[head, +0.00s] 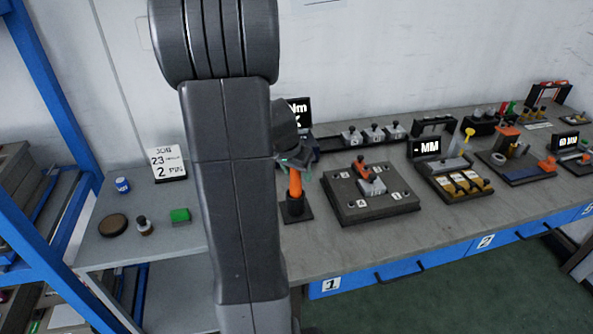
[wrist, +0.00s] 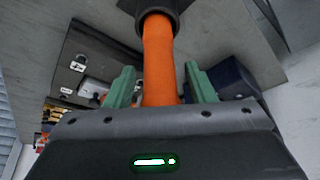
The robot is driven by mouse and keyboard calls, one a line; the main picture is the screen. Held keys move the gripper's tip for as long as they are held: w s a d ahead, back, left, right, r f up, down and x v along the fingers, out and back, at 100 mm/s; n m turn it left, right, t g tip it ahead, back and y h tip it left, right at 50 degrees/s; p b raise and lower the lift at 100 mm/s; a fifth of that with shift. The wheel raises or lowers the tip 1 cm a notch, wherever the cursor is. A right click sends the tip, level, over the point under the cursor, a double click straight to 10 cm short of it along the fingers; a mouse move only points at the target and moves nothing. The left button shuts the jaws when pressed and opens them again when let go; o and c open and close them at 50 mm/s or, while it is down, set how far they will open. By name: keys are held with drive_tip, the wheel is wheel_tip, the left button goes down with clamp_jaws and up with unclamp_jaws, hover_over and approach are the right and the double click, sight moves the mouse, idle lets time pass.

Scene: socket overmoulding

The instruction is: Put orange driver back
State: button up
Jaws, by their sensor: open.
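The orange driver (head: 295,186) stands upright in a small black holder (head: 296,211) on the bench, left of the dark fixture plate. In the wrist view the orange handle (wrist: 158,60) runs between the two green fingers of my gripper (wrist: 160,84). The fingers are apart, with a gap on each side of the handle. The black holder also shows at the top of the wrist view (wrist: 155,8). In the head view my gripper (head: 297,160) is at the top of the driver, partly hidden by my arm.
The dark fixture plate (head: 368,195) with an orange-handled clamp lies right of the holder. A display (head: 300,112) stands behind it. A sign (head: 169,163), a blue jar (head: 122,185), a green block (head: 180,215) and a brown disc (head: 113,225) are at the left.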

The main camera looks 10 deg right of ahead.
drive_tip(key=shift+r, duration=0.1)
drive_tip(key=shift+r+p, duration=0.15)
drive_tip(key=shift+p, duration=0.15)
drive_tip(key=v, duration=1.2)
drive_tip(key=shift+d, duration=0.1)
drive_tip(key=x, duration=0.6)
drive_tip(key=b+x, duration=0.1)
drive_tip(key=x, duration=0.6)
drive_tip(key=shift+s+a, duration=0.1)
drive_tip(key=shift+a, duration=0.15)
drive_tip(key=shift+r+p, duration=0.4)
drive_tip(key=shift+r, duration=0.75)
